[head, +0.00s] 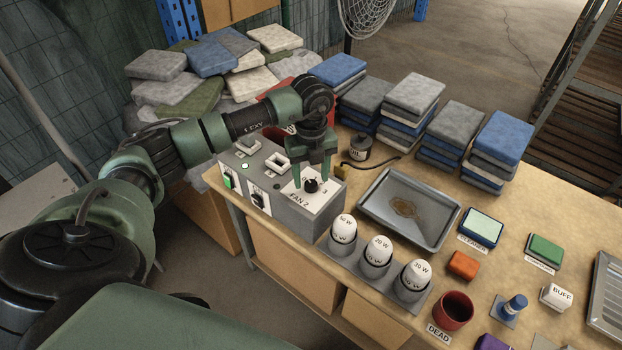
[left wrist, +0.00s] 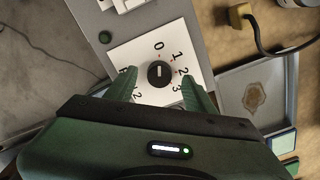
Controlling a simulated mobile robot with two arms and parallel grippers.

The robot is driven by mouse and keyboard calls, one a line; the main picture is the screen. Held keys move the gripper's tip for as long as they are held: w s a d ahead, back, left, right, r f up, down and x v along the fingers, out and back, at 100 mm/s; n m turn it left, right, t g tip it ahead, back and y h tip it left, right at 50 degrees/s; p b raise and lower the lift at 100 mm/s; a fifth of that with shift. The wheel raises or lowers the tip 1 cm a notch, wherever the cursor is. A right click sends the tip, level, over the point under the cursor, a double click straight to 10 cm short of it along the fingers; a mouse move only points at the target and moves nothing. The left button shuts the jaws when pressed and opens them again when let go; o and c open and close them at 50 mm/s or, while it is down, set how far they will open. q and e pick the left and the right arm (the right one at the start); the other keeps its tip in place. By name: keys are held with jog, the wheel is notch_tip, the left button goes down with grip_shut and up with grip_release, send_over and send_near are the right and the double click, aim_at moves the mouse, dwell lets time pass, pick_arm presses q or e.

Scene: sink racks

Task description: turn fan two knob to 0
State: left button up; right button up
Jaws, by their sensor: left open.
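The fan two knob (head: 311,186) is a round black knob on a white dial plate marked FAN 2, on top of the grey control box (head: 309,213). In the left wrist view the knob (left wrist: 160,74) has a short white mark that lies roughly along the line to the printed 0. Numbers 1, 2 and 3 run down the dial's right side. My left gripper (head: 312,176) is open above the dial, pointing down. Its fingers (left wrist: 159,83) stand on either side of the knob, with gaps visible in the wrist view. Whether the fingertips reach knob height is unclear.
Three white bulbs (head: 377,252) stand in a grey holder in front of the box. A metal tray (head: 376,220) lies to the right. A black cable with a brass plug (head: 342,172) lies behind. Stacks of pads (head: 411,105) line the back of the table.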

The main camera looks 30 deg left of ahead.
aim_at(312, 183)
pick_arm(q)
notch_tip(312, 183, up, 6)
jog(key=shift+r+b, duration=0.2)
jog(key=shift+b, duration=0.3)
jog(key=shift+d, duration=0.1)
